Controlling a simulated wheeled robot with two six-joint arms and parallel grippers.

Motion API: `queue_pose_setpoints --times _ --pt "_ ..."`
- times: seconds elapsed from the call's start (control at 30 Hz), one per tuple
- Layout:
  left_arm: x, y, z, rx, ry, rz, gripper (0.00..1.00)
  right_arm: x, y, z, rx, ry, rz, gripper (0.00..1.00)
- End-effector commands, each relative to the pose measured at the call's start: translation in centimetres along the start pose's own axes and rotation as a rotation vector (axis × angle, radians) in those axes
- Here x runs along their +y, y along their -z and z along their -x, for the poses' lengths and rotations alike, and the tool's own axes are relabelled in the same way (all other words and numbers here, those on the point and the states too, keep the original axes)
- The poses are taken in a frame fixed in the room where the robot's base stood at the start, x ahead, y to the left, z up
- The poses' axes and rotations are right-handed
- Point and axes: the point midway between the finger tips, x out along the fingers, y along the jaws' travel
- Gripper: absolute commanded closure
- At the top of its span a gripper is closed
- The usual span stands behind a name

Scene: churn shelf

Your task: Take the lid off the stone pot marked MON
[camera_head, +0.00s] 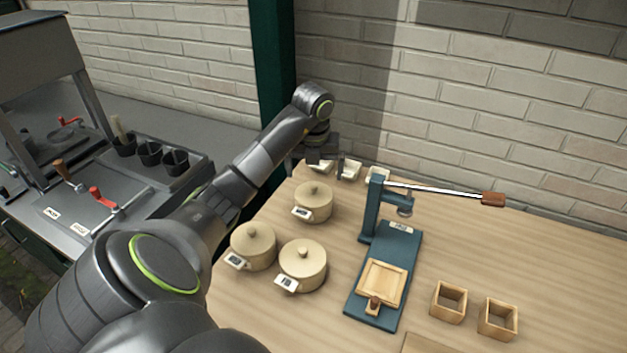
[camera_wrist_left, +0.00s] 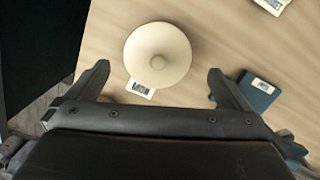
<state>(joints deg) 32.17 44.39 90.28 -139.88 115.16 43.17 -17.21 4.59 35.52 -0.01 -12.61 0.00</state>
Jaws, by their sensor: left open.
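Three cream stone pots with round-knobbed lids stand on the wooden table in the head view: a back pot (camera_head: 313,197), a left pot (camera_head: 253,247) and a front pot (camera_head: 302,265). My left gripper (camera_head: 320,163) is open and empty, above the table just behind the back pot. In the left wrist view, a lidded pot (camera_wrist_left: 160,45), which looks like the back one, lies beyond and between the open fingers (camera_wrist_left: 157,75). Its lid is on. My right gripper is out of view.
A blue press (camera_head: 376,205) with a long lever stands right of the pots, its label plate (camera_wrist_left: 258,84) visible in the wrist view. Small white trays (camera_head: 349,168) sit behind. Wooden boxes (camera_head: 449,302) stand at front right. A brick wall and dark post (camera_head: 272,60) close the back.

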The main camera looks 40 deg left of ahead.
Motion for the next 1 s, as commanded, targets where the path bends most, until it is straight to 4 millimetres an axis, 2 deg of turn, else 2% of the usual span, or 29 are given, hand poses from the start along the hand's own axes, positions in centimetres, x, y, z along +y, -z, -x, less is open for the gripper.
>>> queue_pose_setpoints --times 0.23,0.53,0.67,0.9,1.0 --pt "0.1 0.2 -1.0 0.0 0.0 0.0 0.0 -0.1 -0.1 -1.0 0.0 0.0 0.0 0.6" --pt "0.3 1.1 -4.0 -0.001 0.0 0.0 0.0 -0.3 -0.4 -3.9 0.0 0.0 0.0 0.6" --pt "0.3 1.0 -5.5 0.001 -0.001 0.0 0.0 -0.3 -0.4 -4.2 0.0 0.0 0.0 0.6" --pt "0.3 1.0 -5.5 -0.001 0.0 0.0 0.0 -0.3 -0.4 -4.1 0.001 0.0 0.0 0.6" --pt "0.3 1.0 -5.5 -0.001 0.0 0.0 0.13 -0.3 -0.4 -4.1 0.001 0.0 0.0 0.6"
